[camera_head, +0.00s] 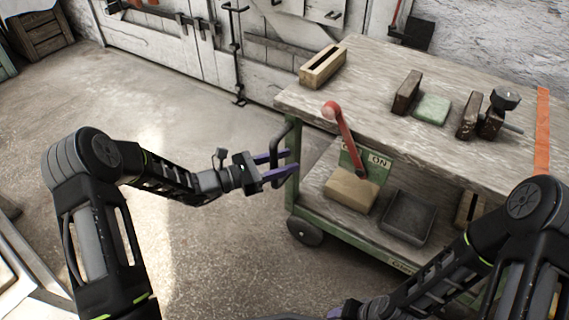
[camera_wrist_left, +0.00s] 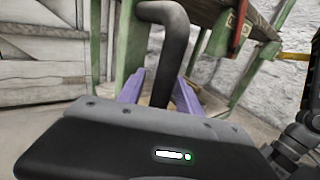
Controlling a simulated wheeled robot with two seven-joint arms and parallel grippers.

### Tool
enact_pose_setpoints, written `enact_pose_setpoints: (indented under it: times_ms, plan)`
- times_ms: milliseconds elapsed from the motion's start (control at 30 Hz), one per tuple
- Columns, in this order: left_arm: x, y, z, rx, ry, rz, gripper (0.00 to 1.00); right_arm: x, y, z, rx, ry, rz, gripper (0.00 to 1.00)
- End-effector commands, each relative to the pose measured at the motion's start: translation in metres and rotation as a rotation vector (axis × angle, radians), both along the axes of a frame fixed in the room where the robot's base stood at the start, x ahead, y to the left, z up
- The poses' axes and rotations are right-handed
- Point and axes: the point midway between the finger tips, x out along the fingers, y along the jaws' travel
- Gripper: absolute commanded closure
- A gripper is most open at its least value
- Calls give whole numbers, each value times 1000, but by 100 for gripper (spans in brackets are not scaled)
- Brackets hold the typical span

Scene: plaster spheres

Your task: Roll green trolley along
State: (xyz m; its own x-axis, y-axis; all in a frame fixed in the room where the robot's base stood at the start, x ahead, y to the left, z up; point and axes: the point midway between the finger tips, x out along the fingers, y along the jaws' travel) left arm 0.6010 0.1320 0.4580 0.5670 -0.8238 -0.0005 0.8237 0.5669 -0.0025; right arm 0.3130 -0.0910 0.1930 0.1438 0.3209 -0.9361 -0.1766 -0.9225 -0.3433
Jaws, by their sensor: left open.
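The green trolley (camera_head: 378,68) stands at the right in the head view, with a worn wooden top, a lower shelf and dark wheels. Its black push handle (camera_head: 279,140) is on the left end; it also shows in the left wrist view (camera_wrist_left: 174,50). My left gripper (camera_head: 286,163) is open at this handle, purple fingers pointing to the trolley. In the wrist view the handle's bar passes between the fingers (camera_wrist_left: 160,92), with no clear grip on it. My right gripper (camera_head: 345,311) is partly visible at the bottom edge; its jaws are unclear.
A red lever (camera_head: 345,130) rises by an ON sign. The top carries a wooden box (camera_head: 323,65), a green block (camera_head: 433,108) and dark blocks. The shelf holds a tan block (camera_head: 350,190) and a dark tray (camera_head: 408,218). Floor left of the trolley is clear.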

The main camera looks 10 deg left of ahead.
Motion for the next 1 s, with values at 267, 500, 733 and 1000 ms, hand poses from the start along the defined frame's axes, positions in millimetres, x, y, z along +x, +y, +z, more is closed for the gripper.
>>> enact_pose_setpoints:
  times_ms: [267,500,733,1000]
  plan:
    - [1,-1,0,0,0,1,59,0,0,0,0,0,0,47]
    - [1,-1,0,0,0,1,79,0,0,0,0,0,0,47]
    - [1,-1,0,0,0,1,98,0,0,0,0,1,0,47]
    - [1,-1,0,0,0,1,100,0,0,0,0,1,0,47]
